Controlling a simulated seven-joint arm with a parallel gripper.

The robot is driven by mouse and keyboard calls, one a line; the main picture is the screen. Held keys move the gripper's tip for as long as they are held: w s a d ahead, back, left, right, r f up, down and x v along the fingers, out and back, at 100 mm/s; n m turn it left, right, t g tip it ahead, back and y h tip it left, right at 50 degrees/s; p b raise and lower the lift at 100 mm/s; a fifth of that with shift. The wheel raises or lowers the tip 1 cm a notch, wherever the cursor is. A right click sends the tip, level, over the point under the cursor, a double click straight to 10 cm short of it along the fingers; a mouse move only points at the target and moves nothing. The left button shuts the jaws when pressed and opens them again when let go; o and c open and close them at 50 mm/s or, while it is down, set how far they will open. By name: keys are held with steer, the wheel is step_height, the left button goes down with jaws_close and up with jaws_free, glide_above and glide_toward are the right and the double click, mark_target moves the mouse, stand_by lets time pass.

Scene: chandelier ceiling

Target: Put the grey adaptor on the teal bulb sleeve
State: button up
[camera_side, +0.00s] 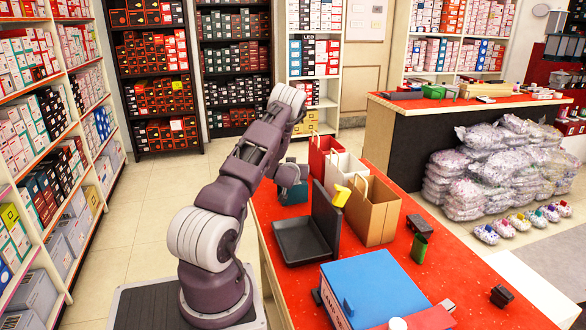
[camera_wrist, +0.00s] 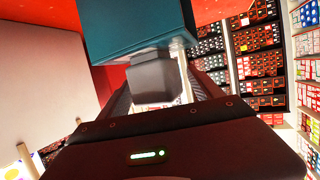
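My gripper (camera_wrist: 157,76) shows in the wrist view with its dark fingers on both sides of a grey block, the grey adaptor (camera_wrist: 156,82). It looks shut on it. The teal bulb sleeve (camera_wrist: 130,25) is a teal box just beyond the adaptor and overlapping it in the picture. I cannot tell whether they touch. In the side view my gripper (camera_side: 291,181) is low at the table's far left part, with the teal sleeve (camera_side: 292,196) directly below it. The adaptor is too small or hidden to make out there.
A red bag (camera_side: 324,152), a white bag (camera_side: 343,172) and a brown bag (camera_side: 372,212) stand close to the right of my gripper. A black tray with an upright panel (camera_side: 297,243) lies nearer. A blue box (camera_side: 374,291) stands at the front.

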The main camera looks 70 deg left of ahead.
steer(key=shift+d+r, duration=0.1)
steer(key=shift+r, duration=0.15)
steer(key=v, duration=1.1)
steer(key=w+d+r+m+t+h, duration=0.1)
steer(key=w+d+r+h, duration=0.1)
steer(key=w+d+r, duration=0.35)
steer(key=w+d+r+m+t+h, duration=0.1)
steer(key=w+d+r+h, duration=0.15)
steer(key=d, duration=0.55)
steer(key=d+r+m+t+h, duration=0.15)
steer(key=d+r, duration=0.25)
steer(key=d, duration=0.5)
steer(key=d+r+m+g+h, duration=0.1)
steer(key=d+r+m+h, duration=0.25)
steer(key=d, duration=0.55)
steer(key=s+d+r+m+g+h, duration=0.2)
steer(key=s+d+m, duration=0.4)
steer(key=s+d, duration=1.1)
steer(key=s+h, duration=0.1)
steer(key=s, duration=0.1)
steer(key=shift+s+r+m, duration=0.3)
steer(key=shift+s+r, duration=0.05)
